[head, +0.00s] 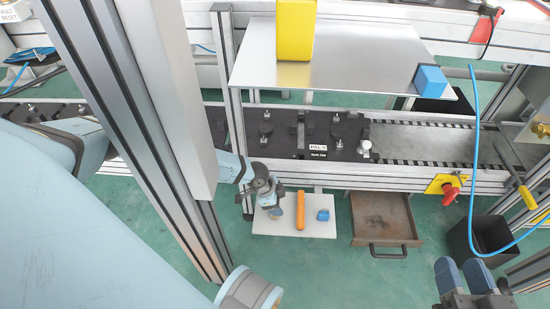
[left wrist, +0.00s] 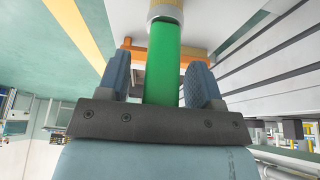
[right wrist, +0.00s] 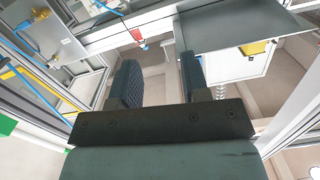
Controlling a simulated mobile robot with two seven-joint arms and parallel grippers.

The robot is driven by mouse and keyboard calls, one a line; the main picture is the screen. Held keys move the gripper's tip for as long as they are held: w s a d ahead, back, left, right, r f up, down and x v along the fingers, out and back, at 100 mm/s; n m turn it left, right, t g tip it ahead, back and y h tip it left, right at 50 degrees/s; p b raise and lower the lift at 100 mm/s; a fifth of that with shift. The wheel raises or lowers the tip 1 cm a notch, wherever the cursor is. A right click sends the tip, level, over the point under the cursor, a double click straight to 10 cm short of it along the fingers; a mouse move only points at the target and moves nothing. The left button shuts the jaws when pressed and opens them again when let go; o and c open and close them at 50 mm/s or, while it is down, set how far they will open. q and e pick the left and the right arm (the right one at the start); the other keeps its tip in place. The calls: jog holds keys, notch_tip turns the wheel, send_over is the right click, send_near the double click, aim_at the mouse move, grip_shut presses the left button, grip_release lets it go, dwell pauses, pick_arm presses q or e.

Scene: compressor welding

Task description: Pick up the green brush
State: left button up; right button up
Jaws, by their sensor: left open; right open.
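The green brush (left wrist: 163,62) shows in the left wrist view as a green handle with a tan and metal end at the top. Its handle lies between the two fingers of my left gripper (left wrist: 160,82). The fingers stand open with a gap on each side of it. In the head view my left gripper (head: 270,198) is over the left part of a white board (head: 309,230), and the arm and gripper mostly hide the brush. My right gripper (head: 463,268) is open and empty at the lower right; its spread fingers also show in the right wrist view (right wrist: 158,80).
On the board lie an orange bar (head: 300,210) and a small blue item (head: 323,214). A brown open drawer (head: 383,217) is to its right, then a black bin (head: 490,233). The conveyor (head: 420,143) runs behind. A metal post (head: 165,110) stands close to my left arm.

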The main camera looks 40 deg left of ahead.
pick_arm(q)
jog(key=c, duration=1)
pick_arm(e)
jog(key=shift+r, duration=0.1)
pick_arm(q)
jog(key=shift+r, duration=0.1)
jog(key=shift+r, duration=0.45)
notch_tip(320, 180, up, 4)
jog(key=p, duration=0.2)
jog(key=shift+r+p, duration=0.2)
jog(key=shift+p, duration=0.2)
notch_tip(320, 180, up, 15)
jog(key=p, duration=0.5)
jog(key=shift+f+p, duration=0.15)
jog(key=shift+p, duration=0.15)
pick_arm(e)
notch_tip(320, 180, up, 10)
jog(key=s+m+t, duration=0.1)
jog(key=t, duration=0.2)
jog(key=shift+d+m+t, duration=0.2)
jog(key=shift+m+t, duration=0.1)
jog(key=shift+m, duration=0.1)
